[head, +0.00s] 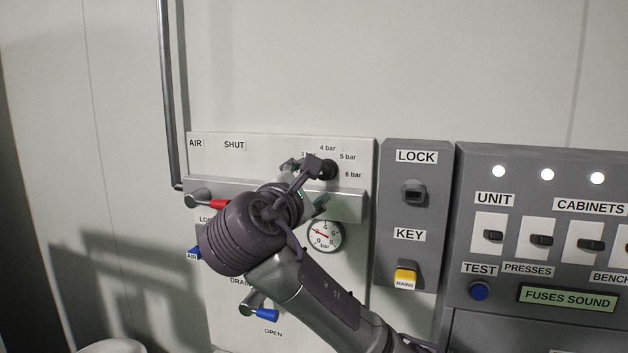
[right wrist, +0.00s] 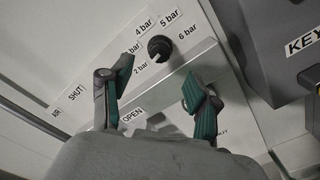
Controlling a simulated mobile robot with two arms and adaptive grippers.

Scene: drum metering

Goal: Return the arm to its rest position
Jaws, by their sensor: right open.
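My right gripper (head: 305,186) is in front of the air panel (head: 265,153), its arm coming up from the bottom right. In the right wrist view its two green-padded fingers (right wrist: 157,88) are spread apart with nothing between them. The black pressure knob (head: 328,170), with bar marks around it, is just beyond the fingertips. In the right wrist view the knob (right wrist: 159,48) stands clear of both fingers. The gripper and arm hide part of the panel's middle. My left gripper is not in view.
A red-handled valve (head: 219,204), a gauge (head: 324,236) and a blue-handled valve (head: 266,314) sit close around my arm. To the right are the lock and key box (head: 407,255) and the switch cabinet (head: 540,170). The wall above is bare.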

